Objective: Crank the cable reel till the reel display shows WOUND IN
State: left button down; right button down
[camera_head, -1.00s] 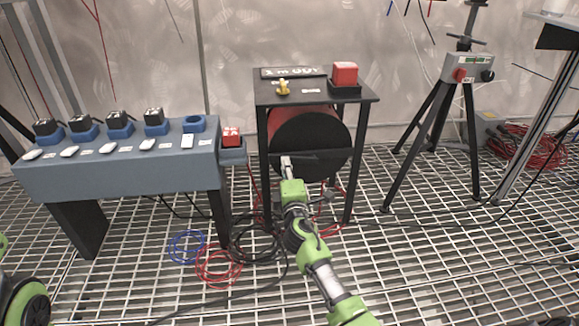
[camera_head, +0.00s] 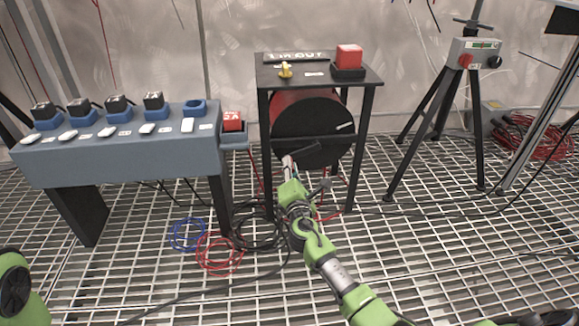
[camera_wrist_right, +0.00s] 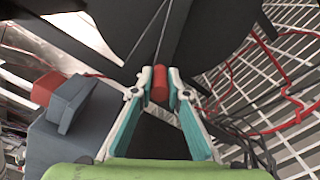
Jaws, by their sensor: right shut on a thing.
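The cable reel (camera_head: 305,122) is a dark disc with a red drum behind it, hung under a black stand (camera_head: 350,78). The reel display (camera_head: 294,57) on the stand's top appears to read "1 m OUT", in small letters. My right gripper (camera_head: 287,162) is at the lower left of the disc. In the right wrist view its fingers (camera_wrist_right: 159,85) are shut on the red crank handle (camera_wrist_right: 159,78). The handle is hidden by the gripper in the head view. My left gripper is not in view.
A yellow knob (camera_head: 285,71) and a red block (camera_head: 349,56) are on the stand top. A grey bench (camera_head: 120,148) with several black blocks stands at left. A tripod with a control box (camera_head: 477,52) is at right. Loose cables (camera_head: 220,252) lie on the grating floor.

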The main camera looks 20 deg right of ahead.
dwell(0.3)
jog(key=c, duration=2)
grip_release()
jog(key=shift+o, duration=0.2)
jog(key=shift+s+f, duration=0.1)
jog(key=shift+s, duration=0.05)
jog(key=v, duration=1.1)
jog(key=shift+s, duration=0.3)
jog(key=shift+a, duration=0.15)
